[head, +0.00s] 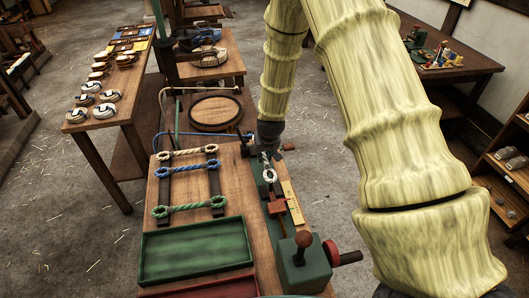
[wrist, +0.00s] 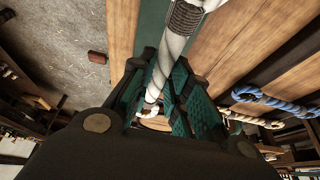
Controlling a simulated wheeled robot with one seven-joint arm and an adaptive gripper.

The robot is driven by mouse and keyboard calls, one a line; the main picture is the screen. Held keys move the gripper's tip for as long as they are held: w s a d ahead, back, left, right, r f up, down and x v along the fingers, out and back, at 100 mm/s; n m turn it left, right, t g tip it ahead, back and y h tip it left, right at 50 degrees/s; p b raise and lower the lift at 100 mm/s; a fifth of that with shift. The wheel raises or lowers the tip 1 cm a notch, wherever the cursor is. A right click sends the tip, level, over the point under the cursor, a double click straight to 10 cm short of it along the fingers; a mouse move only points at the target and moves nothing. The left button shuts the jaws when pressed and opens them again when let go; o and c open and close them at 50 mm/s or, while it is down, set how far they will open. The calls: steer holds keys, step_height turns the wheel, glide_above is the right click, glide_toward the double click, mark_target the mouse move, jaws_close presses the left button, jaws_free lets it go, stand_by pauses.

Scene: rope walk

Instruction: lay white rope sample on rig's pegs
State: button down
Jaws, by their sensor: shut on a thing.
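The white rope sample (wrist: 172,55) runs between the teal-padded fingers of my gripper (wrist: 158,95), and a dark whipping (wrist: 185,17) shows on it. In the head view, my gripper (head: 267,147) is over the far end of the long green rig (head: 272,222). The white rope's eye (head: 270,175) shows just in front of the gripper, above the rig's bed. A red-brown fitting (head: 278,208) stands on the rig nearer the camera. The pegs are not clear, and I cannot tell whether the eye touches one. The rope's far end is hidden by my gripper.
Left of the rig, a dark rack (head: 216,181) holds cream, blue and green ropes. A green tray (head: 195,252) lies in front. The rig's near end has a knobbed block (head: 302,265) with a red wheel. A round wooden hoop (head: 215,113) lies behind the rack.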

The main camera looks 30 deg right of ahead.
steer(key=shift+f+b, duration=1.25)
steer(key=shift+f, duration=1.15)
steer(key=shift+f, duration=0.35)
steer(key=c, duration=1.3)
jaws_free()
steer(key=shift+o, duration=0.2)
steer(key=shift+r+p, duration=2.05)
steer(key=shift+r, duration=1.45)
steer(key=v, duration=1.2)
steer(key=shift+s+f, duration=0.1)
steer(key=shift+s, duration=0.05)
